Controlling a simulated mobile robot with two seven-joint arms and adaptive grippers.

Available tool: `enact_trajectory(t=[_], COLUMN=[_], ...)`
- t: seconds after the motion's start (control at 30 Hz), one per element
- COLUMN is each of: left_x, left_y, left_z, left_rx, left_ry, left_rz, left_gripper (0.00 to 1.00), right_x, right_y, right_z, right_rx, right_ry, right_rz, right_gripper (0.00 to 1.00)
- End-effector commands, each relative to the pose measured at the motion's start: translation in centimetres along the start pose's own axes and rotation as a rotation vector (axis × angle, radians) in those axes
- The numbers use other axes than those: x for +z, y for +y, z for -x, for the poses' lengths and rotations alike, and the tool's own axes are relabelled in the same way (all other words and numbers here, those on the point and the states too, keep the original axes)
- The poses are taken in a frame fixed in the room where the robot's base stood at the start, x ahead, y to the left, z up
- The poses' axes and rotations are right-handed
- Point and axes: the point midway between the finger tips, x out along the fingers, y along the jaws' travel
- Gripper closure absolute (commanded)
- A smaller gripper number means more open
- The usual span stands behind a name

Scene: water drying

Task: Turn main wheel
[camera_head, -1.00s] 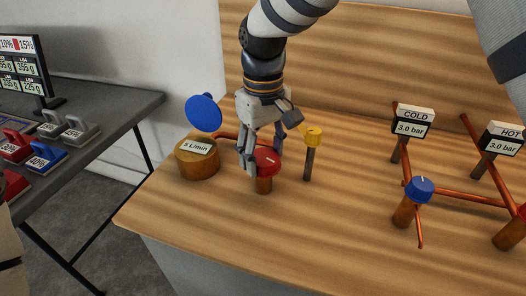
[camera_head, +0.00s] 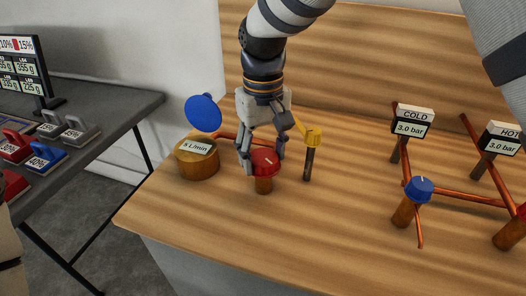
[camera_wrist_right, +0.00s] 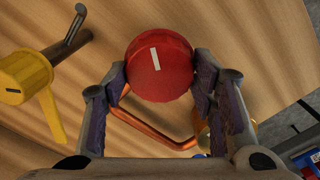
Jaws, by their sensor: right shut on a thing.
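The red wheel (camera_head: 264,163) with a white mark on top sits on a short copper post (camera_head: 263,184) on the wooden worktop. My right gripper (camera_head: 263,165) comes down from above and is shut on the red wheel, one finger on each side. In the right wrist view the red wheel (camera_wrist_right: 160,68) lies between the fingertips of my right gripper (camera_wrist_right: 160,72), its white mark nearly upright and tilted slightly. My left gripper does not show.
A yellow lever valve (camera_head: 313,137) stands close right of the gripper. A round wooden block labelled 5 L/min (camera_head: 198,160) and a blue disc (camera_head: 203,112) are at left. Blue COLD knob (camera_head: 419,189) and copper pipes are at right. A grey table (camera_head: 110,98) stands left.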

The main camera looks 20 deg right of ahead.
Motion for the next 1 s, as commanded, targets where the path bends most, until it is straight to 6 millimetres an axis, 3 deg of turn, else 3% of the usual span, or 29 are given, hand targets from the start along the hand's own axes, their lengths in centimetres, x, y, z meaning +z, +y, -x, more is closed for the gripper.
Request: enact_trajectory(t=[0.03, 0.1, 0.47, 0.8, 1.0], left_x=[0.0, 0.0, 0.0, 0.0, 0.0], left_y=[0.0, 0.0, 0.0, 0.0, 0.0], left_z=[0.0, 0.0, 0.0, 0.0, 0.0], left_rx=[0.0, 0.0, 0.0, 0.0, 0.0], left_ry=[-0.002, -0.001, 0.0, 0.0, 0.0], left_rz=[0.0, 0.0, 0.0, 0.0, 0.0], left_gripper=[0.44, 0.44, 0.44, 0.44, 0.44], right_x=[0.1, 0.1, 0.0, 0.0, 0.0], right_y=[0.0, 0.0, 0.0, 0.0, 0.0], right_z=[-0.2, -0.2, 0.6, 9.2, 11.7], right_rx=[-0.001, -0.001, 0.0, -0.001, -0.001], right_ry=[-0.006, -0.005, 0.0, 0.002, -0.003], right_rz=[0.0, 0.001, 0.001, 0.001, 0.001], right_gripper=[0.41, 0.28, 0.28, 0.28, 0.28])
